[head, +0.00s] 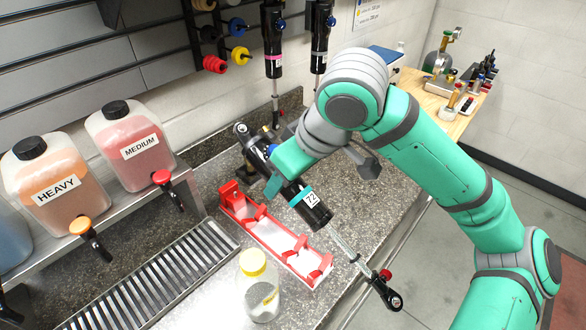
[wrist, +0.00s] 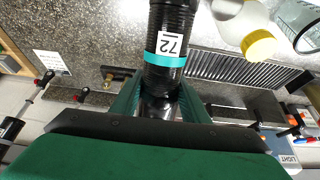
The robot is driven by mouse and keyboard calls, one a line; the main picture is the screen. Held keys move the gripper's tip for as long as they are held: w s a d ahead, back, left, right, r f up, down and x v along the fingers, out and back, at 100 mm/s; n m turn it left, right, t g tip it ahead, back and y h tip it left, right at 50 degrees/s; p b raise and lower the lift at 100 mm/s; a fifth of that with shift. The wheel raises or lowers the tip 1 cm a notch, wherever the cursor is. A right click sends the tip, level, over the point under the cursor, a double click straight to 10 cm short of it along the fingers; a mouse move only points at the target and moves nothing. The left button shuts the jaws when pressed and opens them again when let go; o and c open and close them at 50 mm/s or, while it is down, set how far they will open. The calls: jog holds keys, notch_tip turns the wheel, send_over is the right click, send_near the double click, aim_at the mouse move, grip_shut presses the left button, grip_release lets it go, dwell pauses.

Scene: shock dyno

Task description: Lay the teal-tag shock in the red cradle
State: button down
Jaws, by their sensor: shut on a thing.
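The teal-tag shock (head: 313,207) is black with a teal band, a white label reading 72 and a silver rod. My gripper (head: 279,177) is shut on its black body, and the shock is held tilted, its rod end toward the lower right in the head view. The shock also shows in the wrist view (wrist: 168,75), between my fingers (wrist: 160,105). The red cradle (head: 262,231) lies on the counter below and to the left of the shock, with upright red supports and a pale bed. The cradle looks empty. The exact gap between shock and cradle is unclear.
A yellow-capped bottle (head: 259,287) stands close to the cradle's lower left. A metal drain grate (head: 165,285) and jugs marked HEAVY (head: 50,180) and MEDIUM (head: 132,145) are at left. Two other shocks (head: 273,45) (head: 319,35) hang at the back.

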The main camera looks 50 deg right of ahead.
jog(key=shift+w+d+f+g+y, duration=0.1)
jog(key=shift+w+f+g, duration=0.75)
jog(key=shift+f, duration=1.7)
jog(key=shift+w+d+f+g+y, duration=0.1)
jog(key=shift+w+f+g, duration=0.8)
jog(key=shift+f, duration=1.7)
jog(key=shift+w+d+f+g+y, duration=0.1)
jog(key=shift+w+f+g, duration=0.75)
jog(key=shift+f, duration=1.7)
jog(key=shift+w+r, duration=0.1)
jog(key=shift+w, duration=0.55)
jog(key=shift+f, duration=0.75)
jog(key=shift+s+d+f, duration=0.1)
jog(key=shift+f, duration=0.2)
